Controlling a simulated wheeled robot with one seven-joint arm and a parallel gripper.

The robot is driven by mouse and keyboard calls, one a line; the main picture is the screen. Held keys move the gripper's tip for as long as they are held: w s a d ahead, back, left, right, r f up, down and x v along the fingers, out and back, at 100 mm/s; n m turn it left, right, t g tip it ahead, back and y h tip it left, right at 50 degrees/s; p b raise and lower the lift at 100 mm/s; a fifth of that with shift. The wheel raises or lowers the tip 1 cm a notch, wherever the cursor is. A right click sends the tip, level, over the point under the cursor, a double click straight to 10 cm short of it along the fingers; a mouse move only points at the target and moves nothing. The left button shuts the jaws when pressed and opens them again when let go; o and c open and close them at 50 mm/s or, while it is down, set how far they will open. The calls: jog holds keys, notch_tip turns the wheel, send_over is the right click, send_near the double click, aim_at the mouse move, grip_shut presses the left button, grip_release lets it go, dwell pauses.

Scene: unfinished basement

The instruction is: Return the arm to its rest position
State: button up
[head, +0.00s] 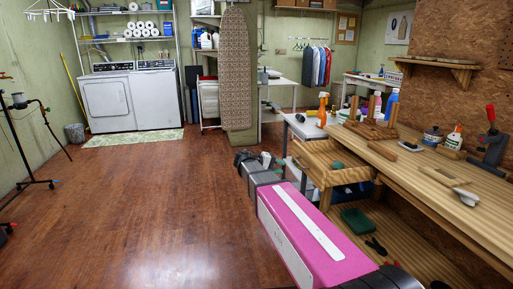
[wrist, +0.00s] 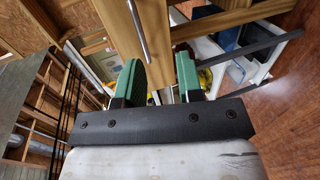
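My arm reaches from the lower right of the head view, with its pink link (head: 318,238) over the floor beside the workbench. Its dark far end is left of the wooden drawer, with the fingertips too small to make out there. In the wrist view my gripper (wrist: 160,78) has its two green-padded fingers apart, with a gap between them. A thin metal bar (wrist: 138,30), seemingly a drawer handle, lies ahead of the gap in front of pale wood. I see nothing gripped. The wooden drawer (head: 318,174) stands pulled out, with a green round thing (head: 337,165) inside.
The workbench (head: 440,172) along the right holds bottles, a wooden rack and tools. A shelf below it holds a green box (head: 361,222). A washer and dryer (head: 130,98) stand at the back, near an ironing board (head: 235,70).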

jog(key=s+f+m+g+y, duration=0.1)
jog(key=s+f+y, duration=1.3)
jog(key=s+f, duration=0.6)
jog(key=shift+a+f+m+g, duration=0.15)
jog(key=shift+f+m+g, duration=0.2)
jog(key=shift+m+g, duration=0.05)
